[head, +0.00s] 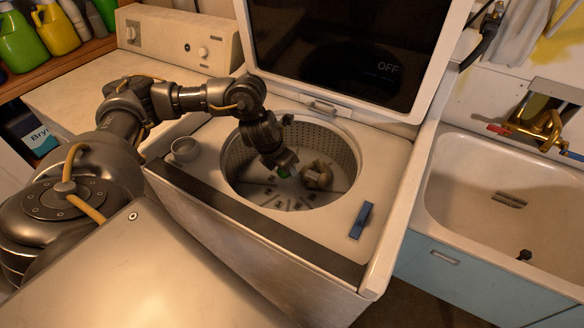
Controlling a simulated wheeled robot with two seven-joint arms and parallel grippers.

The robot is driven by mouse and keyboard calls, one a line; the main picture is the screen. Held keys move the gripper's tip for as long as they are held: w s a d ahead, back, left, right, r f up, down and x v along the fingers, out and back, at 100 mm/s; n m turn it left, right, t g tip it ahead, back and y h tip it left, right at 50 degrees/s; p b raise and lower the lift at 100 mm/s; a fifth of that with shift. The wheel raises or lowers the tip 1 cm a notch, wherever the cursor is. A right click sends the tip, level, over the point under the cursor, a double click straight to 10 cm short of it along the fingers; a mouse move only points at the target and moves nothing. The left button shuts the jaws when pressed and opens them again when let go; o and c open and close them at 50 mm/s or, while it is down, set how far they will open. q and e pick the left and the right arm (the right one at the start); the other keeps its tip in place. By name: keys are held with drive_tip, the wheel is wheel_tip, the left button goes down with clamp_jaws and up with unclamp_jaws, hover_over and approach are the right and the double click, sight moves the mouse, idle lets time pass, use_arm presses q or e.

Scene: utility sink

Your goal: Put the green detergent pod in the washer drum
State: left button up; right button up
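The green detergent pod (284,174) shows as a small green patch between the fingertips of my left gripper (283,166). The gripper points down into the open washer drum (240,165) and appears shut on the pod, with the fingers hiding most of it. The pod is inside the drum opening, left of the beige agitator (317,176). Its exact height above the drum floor is hard to tell. My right gripper is not in view.
The washer's lid (345,50) stands raised behind the drum. A small round cup (185,149) sits left of the opening, and a blue object (361,220) lies on the front right. A white sink (480,200) stands at right. Bottles (56,28) fill a shelf at upper left.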

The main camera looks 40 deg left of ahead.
use_arm(q)
drive_tip(key=a+f+m+g+h, duration=0.1)
drive_tip(key=a+f+m+h, duration=0.1)
drive_tip(key=a+m, duration=0.4)
drive_tip(key=shift+a+b, duration=0.3)
drive_tip(key=shift+a, duration=0.15)
drive_tip(key=p, duration=0.1)
approach(274, 188)
drive_tip(key=x, duration=0.5)
drive_tip(key=shift+w+d+f, duration=0.15)
drive_tip(key=shift+w, duration=0.1)
drive_tip(key=shift+f, duration=0.4)
drive_tip(key=o, duration=1)
drive_tip(key=shift+o, duration=0.2)
